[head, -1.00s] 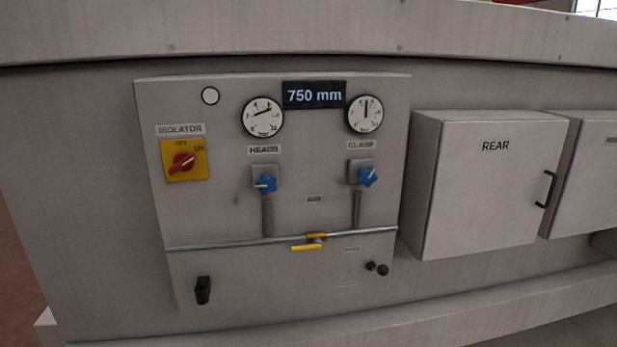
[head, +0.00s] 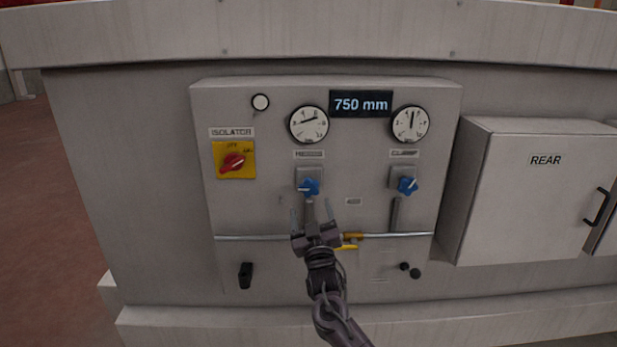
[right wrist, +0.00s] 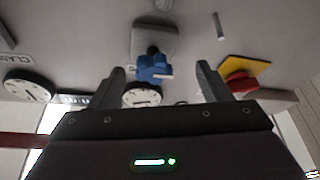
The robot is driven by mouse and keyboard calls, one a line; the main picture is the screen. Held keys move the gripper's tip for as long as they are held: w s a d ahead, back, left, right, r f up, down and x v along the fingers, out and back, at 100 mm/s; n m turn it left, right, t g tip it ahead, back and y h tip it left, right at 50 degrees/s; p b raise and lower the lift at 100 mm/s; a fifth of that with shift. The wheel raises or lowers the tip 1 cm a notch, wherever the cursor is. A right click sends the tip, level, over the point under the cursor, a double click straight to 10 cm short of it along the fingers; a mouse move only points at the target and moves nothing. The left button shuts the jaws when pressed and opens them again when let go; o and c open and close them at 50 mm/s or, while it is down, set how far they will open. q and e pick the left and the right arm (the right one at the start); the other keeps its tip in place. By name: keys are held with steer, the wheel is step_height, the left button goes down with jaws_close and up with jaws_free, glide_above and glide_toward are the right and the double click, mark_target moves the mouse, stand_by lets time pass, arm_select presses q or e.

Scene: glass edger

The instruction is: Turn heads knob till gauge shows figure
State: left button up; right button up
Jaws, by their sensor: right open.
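The blue star-shaped HEADS knob (head: 309,187) sits on a grey valve block below its label. Above it, the round white HEADS gauge (head: 309,124) has its black needle pointing right and slightly up; its figures are too small to read. My right gripper (head: 311,208) is open and empty, just below the knob in the head view. In the right wrist view the knob (right wrist: 154,70) shows between the two spread fingers (right wrist: 160,68), seemingly ahead of them, and contact cannot be told. My left gripper is out of view.
The blue CLAMP knob (head: 407,186) and CLAMP gauge (head: 410,124) are to the right. A red-and-yellow isolator switch (head: 234,160) is to the left. A pipe (head: 260,237) with a yellow valve lever crosses below. A display (head: 361,104) reads 750 mm.

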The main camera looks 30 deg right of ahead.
mark_target(310, 190)
steer(key=r, duration=0.3)
steer(key=shift+w+d+h+p, duration=0.2)
steer(key=shift+d+h+p, duration=0.1)
steer(key=p+x, duration=0.2)
steer(key=x, duration=0.4)
steer(key=shift+f+p, duration=0.1)
steer(key=shift+p, duration=0.25)
steer(key=shift+w+d, duration=0.2)
steer(key=shift+w, duration=0.25)
steer(key=shift+c, duration=0.4)
